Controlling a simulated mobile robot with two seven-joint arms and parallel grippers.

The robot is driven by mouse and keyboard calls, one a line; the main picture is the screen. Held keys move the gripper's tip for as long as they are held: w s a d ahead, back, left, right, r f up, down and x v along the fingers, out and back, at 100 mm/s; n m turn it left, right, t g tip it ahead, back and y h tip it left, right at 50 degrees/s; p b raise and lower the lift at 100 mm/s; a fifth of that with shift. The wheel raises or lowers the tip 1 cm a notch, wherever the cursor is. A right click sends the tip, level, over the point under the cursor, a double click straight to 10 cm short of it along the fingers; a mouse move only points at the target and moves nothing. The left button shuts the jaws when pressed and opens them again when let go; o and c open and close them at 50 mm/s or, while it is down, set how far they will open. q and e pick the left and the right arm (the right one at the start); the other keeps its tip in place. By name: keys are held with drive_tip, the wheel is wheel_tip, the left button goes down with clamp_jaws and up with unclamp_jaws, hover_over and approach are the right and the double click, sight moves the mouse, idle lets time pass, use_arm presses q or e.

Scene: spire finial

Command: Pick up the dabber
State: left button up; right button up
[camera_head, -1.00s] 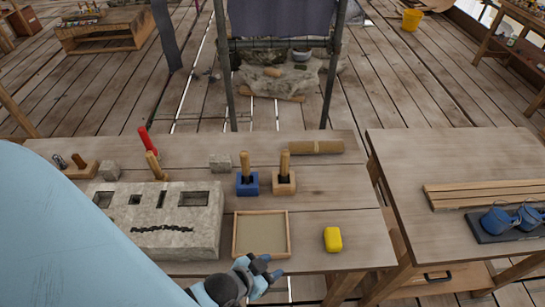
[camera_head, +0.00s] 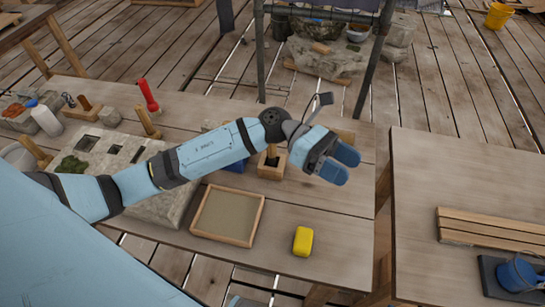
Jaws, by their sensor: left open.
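My left gripper (camera_head: 340,168) is open and empty above the right part of the long workbench, its blue fingers pointing right and down. A wooden holder block (camera_head: 270,172) with a wooden-handled tool stands just left of the gripper, partly behind my left arm. A blue holder block (camera_head: 234,167) is mostly hidden behind the arm, and its tool's handle is not visible. I cannot tell which handled tool is the dabber. My right gripper is not in view.
A shallow wooden tray (camera_head: 204,231) and a yellow block (camera_head: 303,241) lie in front. A carved stone slab (camera_head: 174,203) is partly under my left arm. A red-handled tool (camera_head: 148,94) and a white bottle (camera_head: 44,118) stand at left. Another table (camera_head: 431,190) stands at right.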

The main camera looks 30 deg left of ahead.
use_arm(q)
wheel_tip(320, 180, down, 2)
drive_tip(key=w+a+m+g+y, duration=0.1)
drive_tip(key=a+m+y, duration=0.1)
drive_tip(key=m+y, duration=0.2)
drive_tip(key=r+m+t+y+b, duration=0.1)
drive_tip(key=m+t+y+b, duration=0.25)
drive_tip(key=m+y, duration=0.65)
hover_over(272, 151)
drive_tip(key=w, duration=0.2)
drive_tip(key=n+y, duration=0.2)
drive_tip(key=shift+s+a+n+y, duration=0.1)
drive_tip(key=shift+s+n+y, duration=0.2)
drive_tip(key=shift+y, duration=0.1)
drive_tip(key=shift+w+a, duration=0.15)
drive_tip(key=shift+a, duration=0.1)
wheel_tip(272, 151, down, 8)
drive_tip(key=shift+r+p, duration=0.1)
drive_tip(key=shift+p, duration=0.35)
drive_tip(key=shift+a+f+p, duration=0.1)
drive_tip(key=shift+f+p, duration=0.55)
drive_tip(key=shift+f, duration=2.15)
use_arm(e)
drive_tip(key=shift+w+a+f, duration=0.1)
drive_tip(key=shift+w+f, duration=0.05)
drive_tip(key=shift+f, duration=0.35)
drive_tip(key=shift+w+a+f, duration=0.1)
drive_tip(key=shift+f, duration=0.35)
use_arm(q)
drive_tip(key=shift+c, duration=0.3)
